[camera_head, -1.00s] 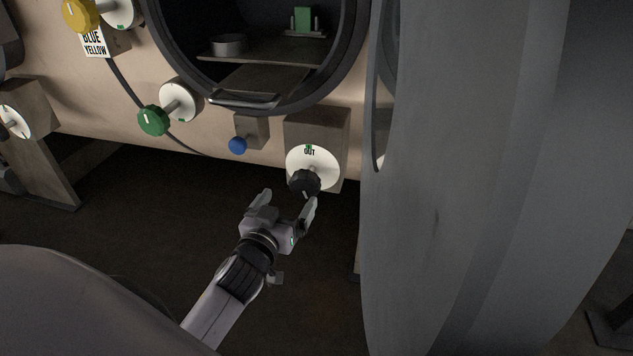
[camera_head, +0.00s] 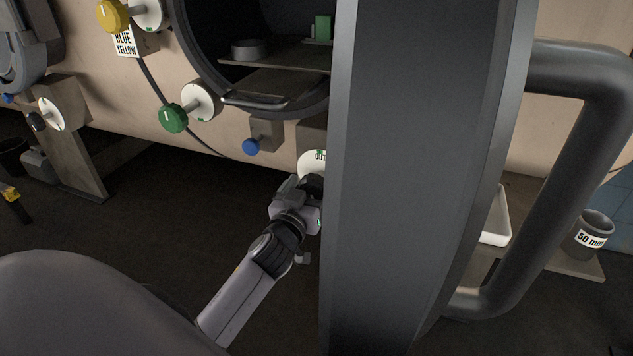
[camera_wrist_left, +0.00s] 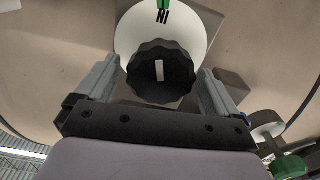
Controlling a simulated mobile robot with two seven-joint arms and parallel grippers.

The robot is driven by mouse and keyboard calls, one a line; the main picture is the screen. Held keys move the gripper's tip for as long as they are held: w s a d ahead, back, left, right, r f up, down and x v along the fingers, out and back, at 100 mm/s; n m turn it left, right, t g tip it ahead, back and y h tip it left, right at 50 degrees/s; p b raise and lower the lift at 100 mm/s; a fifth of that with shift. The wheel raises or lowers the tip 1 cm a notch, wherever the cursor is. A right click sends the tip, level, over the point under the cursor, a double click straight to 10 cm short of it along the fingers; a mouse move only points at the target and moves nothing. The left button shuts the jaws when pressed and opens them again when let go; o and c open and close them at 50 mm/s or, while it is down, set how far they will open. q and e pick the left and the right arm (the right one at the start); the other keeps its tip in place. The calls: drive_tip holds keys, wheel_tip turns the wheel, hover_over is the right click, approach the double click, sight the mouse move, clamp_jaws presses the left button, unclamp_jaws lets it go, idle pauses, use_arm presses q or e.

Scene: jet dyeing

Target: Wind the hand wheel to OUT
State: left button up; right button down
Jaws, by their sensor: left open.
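The hand wheel is a black scalloped knob with a white pointer line, seen in the left wrist view (camera_wrist_left: 160,88). Its white dial (camera_head: 308,163) in the head view is marked OUT at its top by a green mark, partly hidden by the grey door. The dial also shows in the left wrist view (camera_wrist_left: 128,35), with an inverted IN and a green mark at the picture's top. My left gripper (camera_head: 304,184) is open at the wheel, one finger on each side of the knob. Finger contact cannot be told. My right gripper is not in view.
The thick grey door (camera_head: 415,150) stands just right of my left gripper, its big handle (camera_head: 585,75) further right. A blue knob (camera_head: 251,147) and a green knob (camera_head: 174,118) sit to the left on the machine. A 50 mm cup (camera_head: 592,232) stands at right.

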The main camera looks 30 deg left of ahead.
use_arm(q)
drive_tip(key=shift+x, duration=1.35)
drive_tip(key=c, duration=1)
drive_tip(key=shift+o, duration=0.2)
